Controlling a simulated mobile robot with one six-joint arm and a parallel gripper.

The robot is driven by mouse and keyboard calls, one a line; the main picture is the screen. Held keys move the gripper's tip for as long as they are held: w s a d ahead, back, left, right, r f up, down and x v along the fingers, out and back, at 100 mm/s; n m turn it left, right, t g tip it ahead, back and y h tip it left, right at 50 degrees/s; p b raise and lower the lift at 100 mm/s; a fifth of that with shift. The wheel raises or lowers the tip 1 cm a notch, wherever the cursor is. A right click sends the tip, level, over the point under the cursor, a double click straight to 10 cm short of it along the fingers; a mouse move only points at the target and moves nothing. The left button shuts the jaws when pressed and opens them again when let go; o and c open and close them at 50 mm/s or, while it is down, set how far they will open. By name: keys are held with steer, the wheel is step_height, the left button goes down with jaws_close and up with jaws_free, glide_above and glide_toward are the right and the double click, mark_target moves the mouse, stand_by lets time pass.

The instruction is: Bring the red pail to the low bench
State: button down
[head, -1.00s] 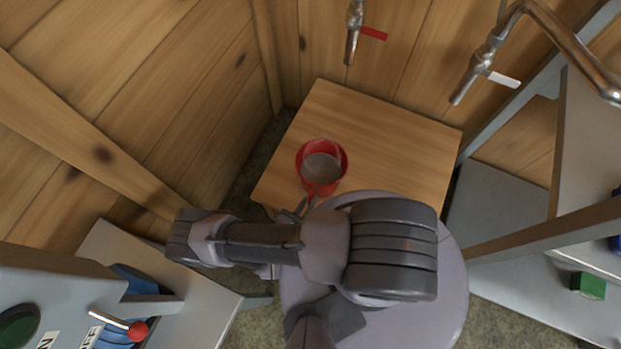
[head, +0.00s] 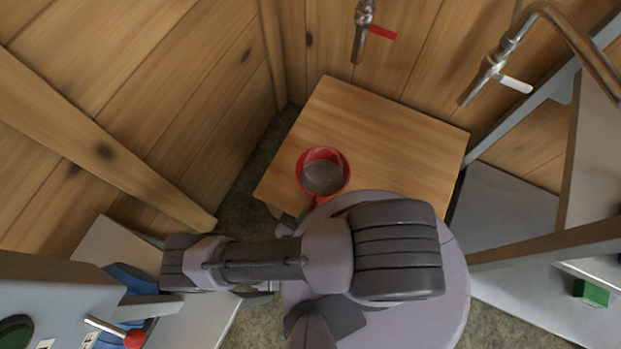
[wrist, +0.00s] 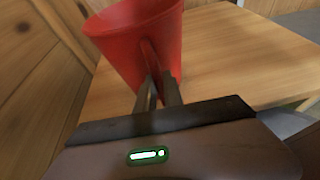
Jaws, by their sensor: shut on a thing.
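The red pail (head: 342,165) is upright, with a brownish-grey inside, and shows over the near left part of the low wooden bench (head: 400,135). In the wrist view the pail (wrist: 125,40) is large at the top, and my gripper (wrist: 158,85) is shut on its handle at the side. The bench top (wrist: 235,65) lies beyond and to the right of the pail there. I cannot tell whether the pail's base touches the bench. In the head view my arm hides the gripper's fingers.
A tap with a red lever (head: 382,33) and one with a white lever (head: 515,84) are above the bench's back side. A control box with a red-knobbed lever (head: 133,339) stands at lower left. A grey shelf with a green block (head: 591,292) is at right. The bench's right part is clear.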

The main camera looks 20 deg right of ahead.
steer(key=shift+s+d+f, duration=0.1)
steer(key=shift+s+f, duration=0.1)
steer(key=shift+s, duration=0.05)
steer(key=c, duration=1.4)
jaws_free()
steer(key=shift+s+d, duration=0.15)
